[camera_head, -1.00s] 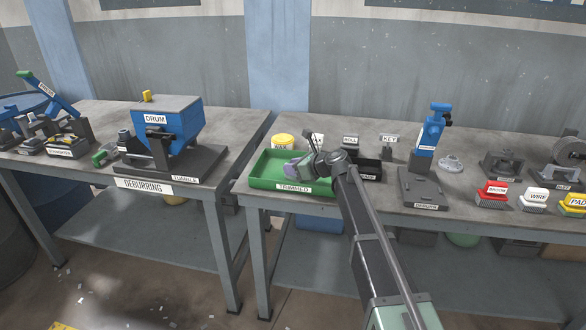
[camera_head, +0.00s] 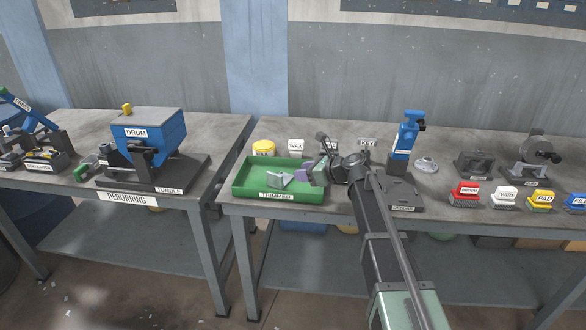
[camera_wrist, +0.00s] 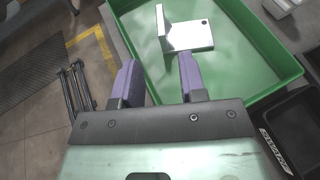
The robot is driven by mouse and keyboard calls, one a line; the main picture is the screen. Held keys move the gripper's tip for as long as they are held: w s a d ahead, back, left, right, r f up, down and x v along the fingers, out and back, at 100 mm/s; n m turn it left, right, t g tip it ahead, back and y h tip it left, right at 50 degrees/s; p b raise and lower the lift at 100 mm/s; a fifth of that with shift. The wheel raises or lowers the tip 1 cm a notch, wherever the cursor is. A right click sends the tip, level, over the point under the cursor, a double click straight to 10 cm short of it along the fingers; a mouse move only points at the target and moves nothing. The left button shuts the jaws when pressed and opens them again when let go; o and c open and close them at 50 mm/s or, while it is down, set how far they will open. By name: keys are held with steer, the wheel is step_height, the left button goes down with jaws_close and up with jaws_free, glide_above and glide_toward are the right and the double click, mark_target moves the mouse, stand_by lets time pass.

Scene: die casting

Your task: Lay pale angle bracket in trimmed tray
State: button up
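The pale angle bracket (camera_wrist: 187,37) lies in the green trimmed tray (camera_wrist: 264,66) in the wrist view, one plate flat on the floor and the other standing up. In the head view the bracket (camera_head: 280,180) rests in the left-middle part of the trimmed tray (camera_head: 245,190). My gripper (camera_wrist: 160,78) has its two purple fingers spread apart with nothing between them; the bracket is beyond the fingertips, apart from them. In the head view my gripper (camera_head: 308,170) is over the tray's right side.
A yellow wax tub (camera_head: 263,149) and small labelled blocks stand behind the tray. A blue deburring press (camera_head: 406,140) stands to the right. Red, white and yellow brushes (camera_head: 466,190) line the front edge. The tumble drum (camera_head: 148,138) is on the left bench.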

steer(key=s+d+f+n+g+h, duration=0.2)
steer(key=s+d+f+n+h, duration=0.1)
steer(key=s+n, duration=0.5)
steer(key=s+d+f+n+g+h, duration=0.2)
steer(key=s+d+f+n+h, duration=0.2)
steer(key=s, duration=0.9)
steer(key=s+d+f+n+g+h, duration=0.2)
steer(key=s+d+f+n+h, duration=0.1)
steer(key=s+d+n, duration=0.5)
steer(key=s+n+h, duration=0.1)
steer(key=s+n, duration=0.1)
steer(key=n, duration=0.1)
steer(key=shift+s+f+n+g+h, duration=0.3)
steer(key=shift+f+n+h, duration=0.05)
steer(key=shift+n+h, duration=0.05)
